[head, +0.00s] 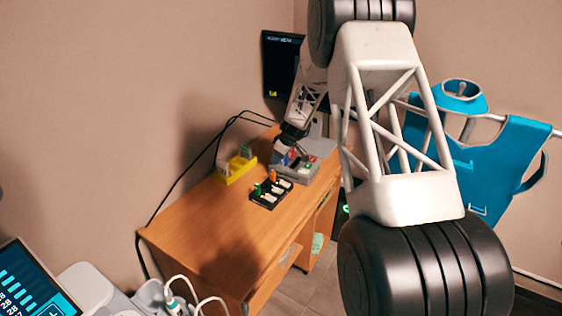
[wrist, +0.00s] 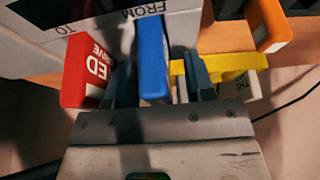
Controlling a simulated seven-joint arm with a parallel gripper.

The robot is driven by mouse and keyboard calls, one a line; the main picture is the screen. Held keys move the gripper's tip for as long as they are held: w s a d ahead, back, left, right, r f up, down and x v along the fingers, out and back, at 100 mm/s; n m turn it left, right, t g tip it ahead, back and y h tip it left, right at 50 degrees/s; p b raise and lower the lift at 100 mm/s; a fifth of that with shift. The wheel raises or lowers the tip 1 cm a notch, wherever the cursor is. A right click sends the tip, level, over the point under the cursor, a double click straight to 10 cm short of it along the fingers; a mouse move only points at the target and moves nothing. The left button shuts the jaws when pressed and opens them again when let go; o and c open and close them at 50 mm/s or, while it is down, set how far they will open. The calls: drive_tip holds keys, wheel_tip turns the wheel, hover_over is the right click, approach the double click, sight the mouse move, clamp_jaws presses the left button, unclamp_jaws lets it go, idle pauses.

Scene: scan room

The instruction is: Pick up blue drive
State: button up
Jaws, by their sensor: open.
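The blue drive (wrist: 152,55) stands at the "FROM" label of the grey dock (wrist: 190,30) in the wrist view. My gripper (wrist: 160,75) is open, with one dark finger on each side of the blue drive. I cannot tell whether either finger touches it. A red drive (wrist: 84,72) stands left of my fingers, by the "TO" label. In the head view my gripper (head: 284,152) is low over the dock (head: 306,172) on the wooden desk, and the small drives there are partly hidden by it.
A yellow holder (head: 234,169) and a black rack (head: 268,197) with small coloured pieces stand near the dock on the desk (head: 205,225). An orange piece (wrist: 273,22) is close on the right in the wrist view. A monitor (head: 281,68) stands behind. The desk's front is clear.

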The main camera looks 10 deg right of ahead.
clamp_jaws()
drive_tip(key=shift+r, duration=0.15)
idle(0.4)
drive_tip(key=shift+r, duration=1.5)
drive_tip(key=shift+s+r, duration=0.2)
drive_tip(key=shift+s, duration=0.05)
drive_tip(key=s+r, duration=0.1)
drive_tip(key=s, duration=1.4)
drive_tip(key=shift+s+a+r, duration=0.15)
drive_tip(key=shift+s+a, duration=0.05)
drive_tip(key=shift+a, duration=0.2)
